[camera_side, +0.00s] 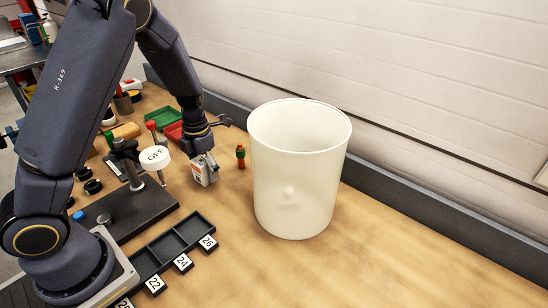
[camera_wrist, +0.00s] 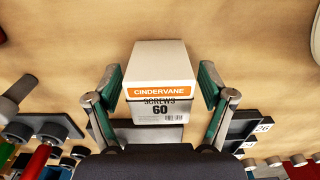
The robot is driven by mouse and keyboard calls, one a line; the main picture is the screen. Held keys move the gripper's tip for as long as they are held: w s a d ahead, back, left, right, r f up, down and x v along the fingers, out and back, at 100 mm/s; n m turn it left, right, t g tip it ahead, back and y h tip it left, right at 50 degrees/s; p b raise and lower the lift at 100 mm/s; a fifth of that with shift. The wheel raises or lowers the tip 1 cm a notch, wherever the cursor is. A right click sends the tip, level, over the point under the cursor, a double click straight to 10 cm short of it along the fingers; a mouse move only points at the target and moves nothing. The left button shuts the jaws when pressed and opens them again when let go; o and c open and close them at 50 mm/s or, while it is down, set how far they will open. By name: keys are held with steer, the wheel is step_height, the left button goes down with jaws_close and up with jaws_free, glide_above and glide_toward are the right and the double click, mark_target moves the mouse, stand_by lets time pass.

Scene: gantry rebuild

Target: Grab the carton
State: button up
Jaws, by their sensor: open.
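The carton (camera_wrist: 158,72) is a small white box with an orange band reading "CINDERVANE" and "SCREWS 60". In the side view the carton (camera_side: 205,172) stands on the wooden bench, directly below my gripper (camera_side: 203,155). In the wrist view my gripper (camera_wrist: 161,82) is open, with one green-padded finger on each side of the carton. A gap shows between each finger and the carton's sides.
A large white bin (camera_side: 298,185) stands right of the carton, with a small green-and-orange item (camera_side: 240,156) between them. A black stand with a white "OFF" disc (camera_side: 155,158) and a numbered black tray (camera_side: 172,248) lie left and in front. The bench at front right is clear.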

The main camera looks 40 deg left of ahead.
steer(key=c, duration=1.3)
